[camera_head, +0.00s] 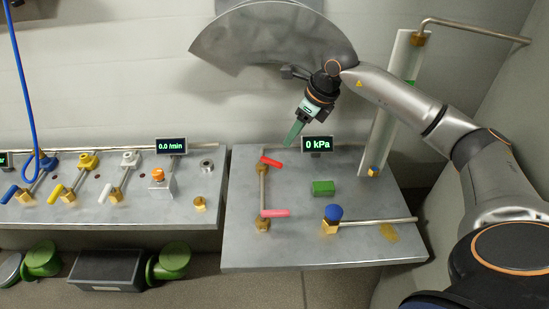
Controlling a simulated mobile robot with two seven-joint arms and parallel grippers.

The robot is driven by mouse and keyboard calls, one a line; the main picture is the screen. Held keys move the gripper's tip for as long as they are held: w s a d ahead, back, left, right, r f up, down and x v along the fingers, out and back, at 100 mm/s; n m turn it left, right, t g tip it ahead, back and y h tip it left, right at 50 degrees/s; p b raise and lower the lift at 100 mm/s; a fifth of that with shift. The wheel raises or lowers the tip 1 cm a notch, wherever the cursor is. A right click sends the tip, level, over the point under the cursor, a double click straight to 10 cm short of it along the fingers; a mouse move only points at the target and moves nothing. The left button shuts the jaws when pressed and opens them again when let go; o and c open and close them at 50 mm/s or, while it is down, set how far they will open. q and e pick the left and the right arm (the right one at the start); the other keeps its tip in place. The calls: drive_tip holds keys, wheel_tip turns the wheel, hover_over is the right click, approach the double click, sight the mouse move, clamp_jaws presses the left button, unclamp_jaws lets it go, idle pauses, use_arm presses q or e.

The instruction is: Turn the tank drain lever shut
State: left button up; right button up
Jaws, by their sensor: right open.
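Two levers sit on a vertical pipe on the right-hand bench: a red lever (271,162) at the far end and a pink-red lever (276,213) nearer. Both handles point right, across the pipe. No label shows which one is the tank drain lever. A tall pale tank-like column (386,120) with a green patch leans at the bench's right, with a small blue-and-yellow fitting (373,172) at its foot. My right gripper (294,134) is open and empty, green fingers pointing down, above the far edge and beyond the red lever, apart from it. My left gripper is out of view.
A display (317,144) reading 0 kPa stands close right of my gripper. A green block (323,188) and a blue-knobbed valve (334,213) with a horizontal pipe stand on the right bench (300,250). The left bench (140,215) holds several coloured levers and a hanging blue hose (22,80).

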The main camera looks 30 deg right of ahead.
sight(276, 162)
drive_tip(key=x, duration=1.2)
drive_tip(key=shift+w+d+f+p, duration=0.15)
drive_tip(key=shift+w+f+p, duration=0.05)
drive_tip(key=shift+p, duration=0.2)
drive_tip(key=shift+c, duration=0.2)
clamp_jaws()
